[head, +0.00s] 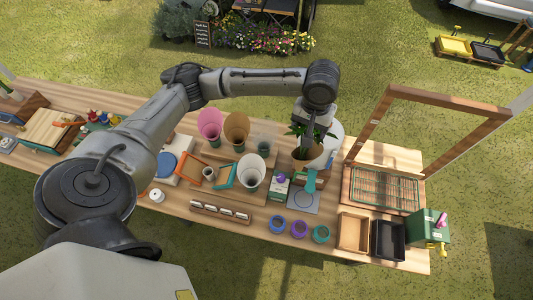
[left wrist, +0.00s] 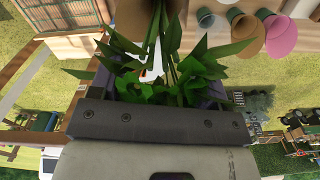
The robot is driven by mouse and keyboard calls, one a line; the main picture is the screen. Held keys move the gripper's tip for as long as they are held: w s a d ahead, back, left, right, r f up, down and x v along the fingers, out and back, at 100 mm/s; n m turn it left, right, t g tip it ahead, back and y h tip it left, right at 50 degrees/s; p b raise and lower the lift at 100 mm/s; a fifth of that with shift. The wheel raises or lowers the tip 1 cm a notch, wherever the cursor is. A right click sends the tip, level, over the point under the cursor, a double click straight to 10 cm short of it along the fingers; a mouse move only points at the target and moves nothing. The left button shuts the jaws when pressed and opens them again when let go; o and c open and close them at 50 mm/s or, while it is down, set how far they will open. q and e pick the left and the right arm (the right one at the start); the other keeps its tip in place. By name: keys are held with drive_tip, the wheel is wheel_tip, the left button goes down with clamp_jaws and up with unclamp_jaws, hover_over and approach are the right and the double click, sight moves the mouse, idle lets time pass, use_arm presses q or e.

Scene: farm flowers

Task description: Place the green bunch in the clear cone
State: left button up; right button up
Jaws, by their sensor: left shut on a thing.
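My left gripper (head: 309,130) is over the right half of the table and is shut on the green bunch (head: 298,131). In the left wrist view the bunch's leaves (left wrist: 190,75) spread in front of my left gripper (left wrist: 158,88) and hide much of its fingers. A tan round container (head: 308,158) is directly below the bunch; I cannot tell whether the stems are inside it. The clear cone (head: 265,139) stands upright at the back of the table, left of my gripper. My right gripper is not in view.
Beside the clear cone stand a brown cone (head: 236,130) and a pink cone (head: 210,124); a white cone (head: 252,174) is in front. A wooden frame (head: 440,101) rises at the right. Tape rolls (head: 299,228) and trays (head: 388,240) line the front.

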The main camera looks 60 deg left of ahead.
use_arm(q)
drive_tip(key=s+a+f+n, duration=0.1)
drive_tip(key=a+f+n, duration=0.3)
drive_tip(key=a, duration=0.6)
drive_tip(key=s+a+f+n, duration=0.1)
drive_tip(key=a+f+n, duration=0.3)
drive_tip(key=a, duration=0.7)
wheel_tip(320, 180, down, 10)
drive_tip(key=p, duration=0.1)
drive_tip(key=shift+f+m, duration=0.2)
drive_tip(key=shift+m, duration=0.2)
drive_tip(key=shift+a+f, duration=0.1)
drive_tip(key=shift+f, duration=0.05)
drive_tip(key=o, duration=1.3)
